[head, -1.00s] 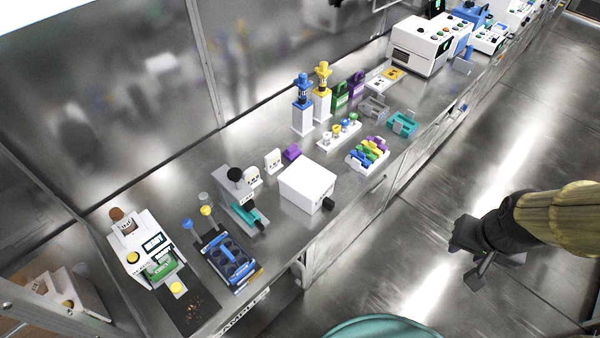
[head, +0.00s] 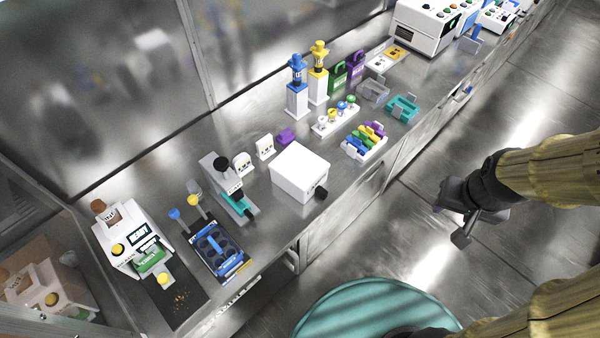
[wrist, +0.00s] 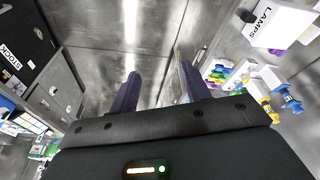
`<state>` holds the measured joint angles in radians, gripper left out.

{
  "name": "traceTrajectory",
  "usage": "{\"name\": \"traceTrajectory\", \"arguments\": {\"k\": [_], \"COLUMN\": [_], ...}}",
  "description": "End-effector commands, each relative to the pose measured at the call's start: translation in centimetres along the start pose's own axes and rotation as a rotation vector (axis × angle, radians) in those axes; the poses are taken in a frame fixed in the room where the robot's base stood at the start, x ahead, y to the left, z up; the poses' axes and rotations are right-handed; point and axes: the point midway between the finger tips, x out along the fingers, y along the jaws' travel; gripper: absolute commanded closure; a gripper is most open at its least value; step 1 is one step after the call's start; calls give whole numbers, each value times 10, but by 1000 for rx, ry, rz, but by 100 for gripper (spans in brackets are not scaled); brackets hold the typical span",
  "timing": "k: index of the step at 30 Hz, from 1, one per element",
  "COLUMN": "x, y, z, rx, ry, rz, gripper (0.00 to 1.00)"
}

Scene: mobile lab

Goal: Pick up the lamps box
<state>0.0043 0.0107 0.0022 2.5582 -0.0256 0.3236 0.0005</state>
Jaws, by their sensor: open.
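The lamps box (head: 300,172) is a white box with a black knob-like part at its front right corner, standing near the front edge of the long bench. In the wrist view it is at the upper right, with the word LAMPS on its side (wrist: 275,22). My gripper (head: 452,221) is open and empty over the floor, to the right of the bench and apart from the box. Its two dark fingers (wrist: 158,78) point out over bare floor in the wrist view.
A blue tray (head: 218,250) is farther left. A dark cabinet marked STOCK (wrist: 22,45) shows in the wrist view.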

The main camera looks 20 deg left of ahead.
Motion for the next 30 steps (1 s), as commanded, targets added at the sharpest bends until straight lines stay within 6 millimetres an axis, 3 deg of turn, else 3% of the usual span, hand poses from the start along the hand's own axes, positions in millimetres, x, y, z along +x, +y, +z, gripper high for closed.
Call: {"name": "traceTrajectory", "arguments": {"k": [5,10,14,18,24,30], "x": [56,128,180,228,269,269], "y": [8,0,-24,-63,-119,-141], "z": [-21,-54,-68,-66,-36,-13], "rx": [-147,-399,-590,-766,-928,-975], "ry": [97,263,397,536,714,802], "rz": [34,4,-98,-282,-634,-850], "gripper": [53,53,53,53,53,53]}}
